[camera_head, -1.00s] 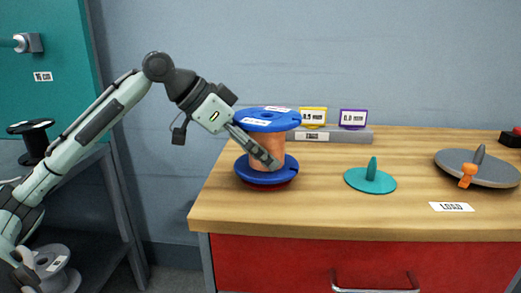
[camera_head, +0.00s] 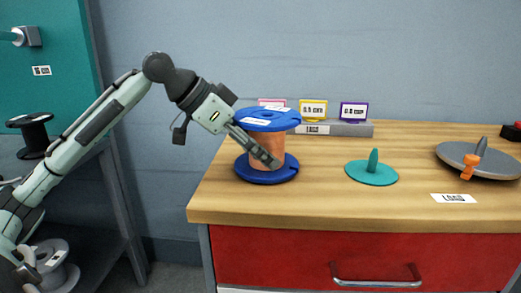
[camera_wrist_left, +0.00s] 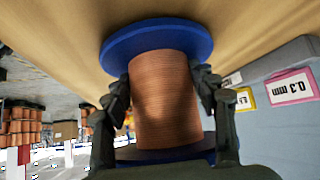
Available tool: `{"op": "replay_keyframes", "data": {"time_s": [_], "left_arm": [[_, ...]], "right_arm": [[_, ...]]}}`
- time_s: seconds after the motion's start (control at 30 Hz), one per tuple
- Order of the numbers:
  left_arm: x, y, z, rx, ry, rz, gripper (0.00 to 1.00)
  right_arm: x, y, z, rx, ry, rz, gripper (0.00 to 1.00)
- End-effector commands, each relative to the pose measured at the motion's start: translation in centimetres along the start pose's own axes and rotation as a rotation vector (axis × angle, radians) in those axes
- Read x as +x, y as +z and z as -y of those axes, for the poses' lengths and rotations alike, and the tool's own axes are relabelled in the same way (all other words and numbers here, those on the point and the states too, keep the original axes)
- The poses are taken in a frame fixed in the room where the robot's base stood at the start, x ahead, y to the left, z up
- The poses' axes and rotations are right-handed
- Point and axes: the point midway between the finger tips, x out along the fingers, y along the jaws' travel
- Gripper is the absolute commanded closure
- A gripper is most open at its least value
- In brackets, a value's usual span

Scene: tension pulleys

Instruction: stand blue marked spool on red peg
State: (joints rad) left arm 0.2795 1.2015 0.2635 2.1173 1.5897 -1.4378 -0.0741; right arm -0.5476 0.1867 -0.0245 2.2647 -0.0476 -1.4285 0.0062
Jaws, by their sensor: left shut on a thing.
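The blue spool (camera_head: 265,119), wound with copper wire, stands upright near the left end of the wooden bench, with white labels on its top flange. My left gripper (camera_head: 266,156) is shut on its copper winding from the left. The left wrist view shows the two fingers on either side of the winding (camera_wrist_left: 163,95), with a blue flange (camera_wrist_left: 157,40) close to the wood. The red peg is hidden now, and the spool's lower flange covers that spot. I cannot tell whether the flange fully rests there. My right gripper is not in view.
A teal peg (camera_head: 371,172) stands to the spool's right, and a grey disc with an orange clip (camera_head: 478,160) is farther right. A grey rail (camera_head: 345,129) with coloured size tags lies behind. A shelf at left holds a black spool (camera_head: 34,134) and a grey spool (camera_head: 55,265).

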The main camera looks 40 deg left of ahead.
Motion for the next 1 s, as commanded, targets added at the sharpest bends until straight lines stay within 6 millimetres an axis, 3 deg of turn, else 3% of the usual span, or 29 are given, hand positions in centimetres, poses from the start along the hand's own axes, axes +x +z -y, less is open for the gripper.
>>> {"op": "replay_keyframes", "data": {"time_s": [0.43, 0.47, 0.5, 0.63, 1.0], "left_arm": [[0.31, 0.35, -0.09, -0.001, 0.004, 0.008, 0.97], [0.32, 0.37, -0.09, -0.001, 0.004, 0.009, 0.38], [0.32, 0.38, -0.09, -0.001, 0.004, 0.009, 0.33], [0.3, 0.35, -0.08, -0.001, 0.004, 0.008, 0.18], [-0.07, 0.33, -0.03, -0.002, 0.003, 0.008, 0.18]], "right_arm": [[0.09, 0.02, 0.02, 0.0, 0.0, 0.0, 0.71], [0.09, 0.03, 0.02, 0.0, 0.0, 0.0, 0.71], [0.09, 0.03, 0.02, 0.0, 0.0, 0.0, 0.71], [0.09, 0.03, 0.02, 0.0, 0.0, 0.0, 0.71], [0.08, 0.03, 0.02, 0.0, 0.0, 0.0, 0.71]]}}
